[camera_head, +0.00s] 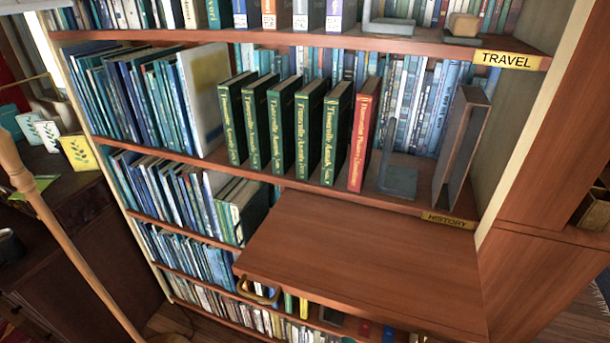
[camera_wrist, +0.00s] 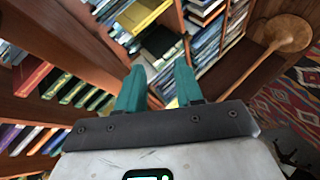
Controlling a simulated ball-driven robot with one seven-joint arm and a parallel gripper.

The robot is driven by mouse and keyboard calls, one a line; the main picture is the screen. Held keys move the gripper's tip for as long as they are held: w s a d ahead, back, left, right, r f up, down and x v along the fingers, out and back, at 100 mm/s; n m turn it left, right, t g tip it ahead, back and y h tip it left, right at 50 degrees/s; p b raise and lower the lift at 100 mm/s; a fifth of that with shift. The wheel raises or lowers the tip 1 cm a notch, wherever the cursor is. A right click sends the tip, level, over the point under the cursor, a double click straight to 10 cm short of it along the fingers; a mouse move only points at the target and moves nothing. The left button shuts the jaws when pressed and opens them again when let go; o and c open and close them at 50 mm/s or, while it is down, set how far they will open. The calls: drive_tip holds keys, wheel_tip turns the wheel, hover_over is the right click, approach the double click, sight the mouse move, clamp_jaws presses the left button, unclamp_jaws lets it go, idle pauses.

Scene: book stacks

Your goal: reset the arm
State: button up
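My gripper (camera_wrist: 158,82) shows in the wrist view, with two teal fingers set apart and nothing seen between them. It hangs in front of the bookcase, with shelves and books beyond it. The arm and gripper do not show in the head view. In the head view, a row of green books (camera_head: 282,125) stands upright on the HISTORY shelf. A red book (camera_head: 363,133) stands at the right end of that row. Both also show at the left of the wrist view.
A wooden pull-out board (camera_head: 370,260) juts out below the HISTORY label (camera_head: 447,219). A grey metal bookend (camera_head: 398,180) stands right of the red book. A tan wooden pole (camera_head: 60,240) rises at left. A patterned rug (camera_wrist: 295,90) lies at right in the wrist view.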

drive_tip(key=s+d+f+m+g+h, duration=0.2)
drive_tip(key=s+d+f+m+g, duration=0.1)
drive_tip(key=d+f+m, duration=0.3)
drive_tip(key=s+d+f+m+g+h, duration=0.2)
drive_tip(key=s+d+f+m+g, duration=0.15)
drive_tip(key=d, duration=0.55)
drive_tip(key=s+d+f+m+g, duration=0.2)
drive_tip(key=s+d+m, duration=0.1)
drive_tip(key=s, duration=0.2)
drive_tip(key=s+d+f+m+g+y, duration=0.1)
drive_tip(key=s+d+f+m+g, duration=0.1)
drive_tip(key=s, duration=0.4)
drive_tip(key=shift+d+f+m+g, duration=0.2)
drive_tip(key=shift+d+m+g, duration=0.2)
drive_tip(key=shift+m+g, duration=0.2)
